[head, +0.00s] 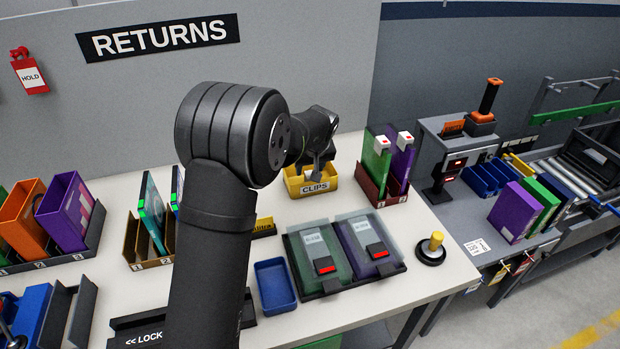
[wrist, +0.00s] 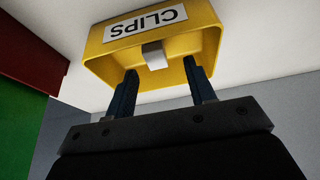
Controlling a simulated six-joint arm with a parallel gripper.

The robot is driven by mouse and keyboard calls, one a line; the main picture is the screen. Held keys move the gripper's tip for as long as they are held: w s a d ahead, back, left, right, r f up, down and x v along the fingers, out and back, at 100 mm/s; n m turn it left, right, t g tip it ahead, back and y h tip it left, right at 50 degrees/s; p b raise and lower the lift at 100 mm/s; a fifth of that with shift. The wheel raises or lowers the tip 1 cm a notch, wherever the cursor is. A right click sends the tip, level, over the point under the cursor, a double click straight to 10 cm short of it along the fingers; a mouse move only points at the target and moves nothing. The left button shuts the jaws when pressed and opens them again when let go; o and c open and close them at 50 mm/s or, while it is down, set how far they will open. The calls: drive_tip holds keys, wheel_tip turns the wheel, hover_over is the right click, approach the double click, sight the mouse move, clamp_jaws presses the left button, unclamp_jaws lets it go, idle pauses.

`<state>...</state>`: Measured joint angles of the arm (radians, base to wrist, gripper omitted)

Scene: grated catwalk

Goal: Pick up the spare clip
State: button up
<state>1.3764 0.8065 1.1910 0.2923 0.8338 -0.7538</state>
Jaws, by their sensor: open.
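The spare clip (wrist: 154,55) is a small pale grey block in the yellow bin labelled CLIPS (wrist: 203,32), seen in the wrist view near the bin's labelled wall. The bin stands toward the back of the white table in the head view (head: 291,187). My gripper (wrist: 160,77) is open, its two dark blue fingers reaching over the bin. The clip shows between the finger lines, a little beyond the tips, and nothing is held.
A dark red rack (head: 395,198) with green and purple cases stands just right of the bin. Two cases with grey clips (head: 350,245) lie in a dark tray in front. A small blue tray (head: 274,285) and a yellow-knobbed button (head: 432,247) are nearby. The wall is behind.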

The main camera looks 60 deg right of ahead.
drive_tip(key=x, duration=0.5)
drive_tip(key=shift+s+d, duration=0.2)
drive_tip(key=shift+d, duration=0.05)
drive_tip(key=c, duration=1)
drive_tip(key=shift+c, duration=0.2)
